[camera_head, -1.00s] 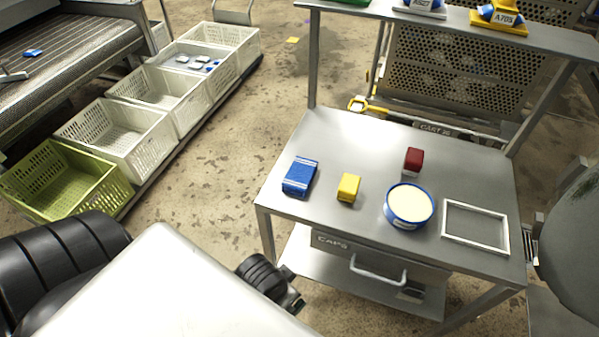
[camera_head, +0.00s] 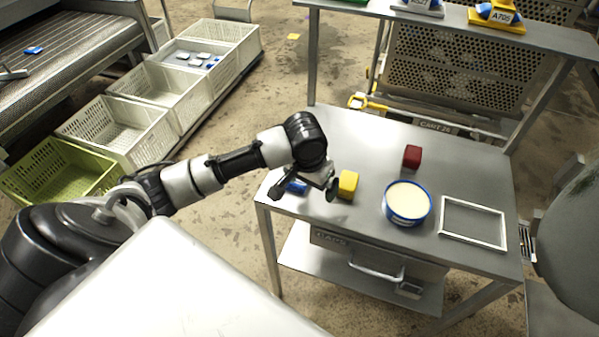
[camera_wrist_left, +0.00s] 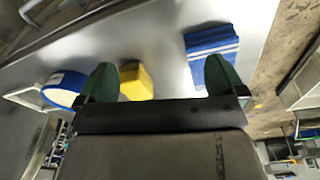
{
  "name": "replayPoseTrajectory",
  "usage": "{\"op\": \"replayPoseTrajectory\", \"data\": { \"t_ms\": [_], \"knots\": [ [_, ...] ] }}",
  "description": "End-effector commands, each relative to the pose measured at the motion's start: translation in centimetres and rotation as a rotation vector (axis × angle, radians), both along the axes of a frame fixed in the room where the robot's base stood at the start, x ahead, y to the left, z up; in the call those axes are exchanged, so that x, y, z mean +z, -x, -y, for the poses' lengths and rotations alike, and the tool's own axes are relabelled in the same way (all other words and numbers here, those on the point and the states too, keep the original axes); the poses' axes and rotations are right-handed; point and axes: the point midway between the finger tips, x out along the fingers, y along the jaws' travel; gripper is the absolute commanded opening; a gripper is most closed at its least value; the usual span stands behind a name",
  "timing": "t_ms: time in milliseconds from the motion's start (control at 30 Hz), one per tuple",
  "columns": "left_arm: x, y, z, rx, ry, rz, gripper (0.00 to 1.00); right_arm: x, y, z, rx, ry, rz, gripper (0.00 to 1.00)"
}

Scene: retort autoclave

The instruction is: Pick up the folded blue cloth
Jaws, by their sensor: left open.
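The folded blue cloth (camera_wrist_left: 211,41) with white stripes lies on the metal table at the upper right of the left wrist view. In the head view only part of the cloth (camera_head: 296,186) shows, as my left gripper (camera_head: 304,193) is over it and hides the rest. My left gripper is open, with its green-padded fingertips (camera_wrist_left: 161,82) apart in the wrist view. The right fingertip overlaps the near edge of the cloth in that view; I cannot tell whether they touch. My right gripper is not in view.
A yellow block (camera_head: 348,184) stands just right of my left gripper. A red block (camera_head: 412,156), a round blue tub (camera_head: 407,222) and a white frame (camera_head: 444,234) are farther right on the table (camera_head: 372,140). White crates (camera_head: 120,150) stand on the floor at left.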

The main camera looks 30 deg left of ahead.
Motion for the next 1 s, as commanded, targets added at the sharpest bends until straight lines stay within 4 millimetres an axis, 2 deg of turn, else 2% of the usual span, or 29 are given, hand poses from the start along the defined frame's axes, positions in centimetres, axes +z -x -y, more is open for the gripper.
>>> {"op": "replayPoseTrajectory", "data": {
  "t_ms": [33, 100, 200, 300, 600, 833, 1000],
  "knots": [
    [1.4, -1.4, -1.9, 0.058, -0.020, -0.004, 0.99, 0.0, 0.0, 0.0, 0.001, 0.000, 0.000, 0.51],
    [2.7, -2.6, -3.8, 0.130, -0.029, -0.019, 0.99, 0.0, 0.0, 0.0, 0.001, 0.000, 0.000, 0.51],
    [4.1, -3.5, -5.7, 0.203, -0.032, -0.031, 0.99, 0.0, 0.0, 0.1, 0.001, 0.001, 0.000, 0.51],
    [4.4, -4.0, -6.5, 0.240, -0.032, -0.039, 0.99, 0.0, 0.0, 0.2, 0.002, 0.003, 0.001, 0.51],
    [0.1, -4.6, -6.8, 0.248, -0.030, -0.041, 0.99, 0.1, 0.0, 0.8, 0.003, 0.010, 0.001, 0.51],
    [-1.6, -4.9, -6.9, 0.247, -0.030, -0.040, 0.99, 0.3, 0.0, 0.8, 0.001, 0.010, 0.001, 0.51],
    [-4.2, -5.5, -7.2, 0.245, -0.030, -0.040, 0.99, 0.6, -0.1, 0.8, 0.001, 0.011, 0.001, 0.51]
  ]
}}
